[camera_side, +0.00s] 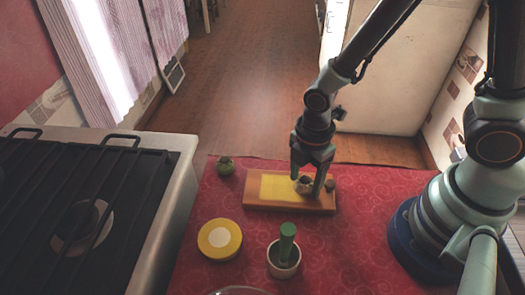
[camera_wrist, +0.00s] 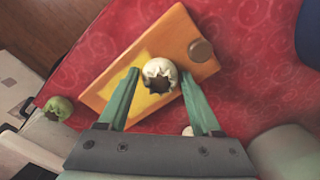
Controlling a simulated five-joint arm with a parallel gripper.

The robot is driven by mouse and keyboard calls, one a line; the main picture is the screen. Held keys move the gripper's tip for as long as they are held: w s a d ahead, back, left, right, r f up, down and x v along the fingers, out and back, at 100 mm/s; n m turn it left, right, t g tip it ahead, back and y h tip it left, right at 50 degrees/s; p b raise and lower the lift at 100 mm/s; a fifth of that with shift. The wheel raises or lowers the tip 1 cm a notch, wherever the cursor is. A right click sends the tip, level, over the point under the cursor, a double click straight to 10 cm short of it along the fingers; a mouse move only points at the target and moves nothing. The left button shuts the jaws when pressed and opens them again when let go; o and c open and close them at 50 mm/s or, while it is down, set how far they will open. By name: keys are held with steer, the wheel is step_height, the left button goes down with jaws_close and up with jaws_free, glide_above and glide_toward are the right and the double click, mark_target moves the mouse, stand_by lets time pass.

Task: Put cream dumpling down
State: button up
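The cream dumpling (camera_side: 303,186) sits on the wooden board (camera_side: 290,206), at the right edge of the yellow patch (camera_side: 277,186). In the wrist view, the cream dumpling (camera_wrist: 159,68) has a dark, star-shaped opening on top and overlaps the yellow patch (camera_wrist: 148,98). My gripper (camera_side: 307,183) is low over the board with a finger on either side of the dumpling. Whether the dumpling's underside rests fully on the board is hidden.
A small brown knob (camera_side: 330,185) is at the board's right end. A green dumpling (camera_side: 225,166) sits left of the board. A yellow disc (camera_side: 219,239) and a white cup (camera_side: 283,268) with a green handle (camera_side: 287,240) stand in front. A stove (camera_side: 85,210) borders the red cloth.

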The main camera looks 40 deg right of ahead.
mark_target(305, 180)
steer(key=shift+o, duration=0.6)
steer(key=shift+r, duration=0.15)
step_height(305, 180, up, 12)
steer(key=w+d+r+m+t, duration=0.2)
steer(key=d+r+m+t, duration=0.3)
steer(key=d+r+m, duration=0.5)
steer(key=d+m, duration=0.1)
steer(key=m, duration=0.7)
steer(key=shift+w+d+t, duration=0.25)
steer(key=shift+w+t, duration=0.05)
steer(key=shift+w, duration=0.05)
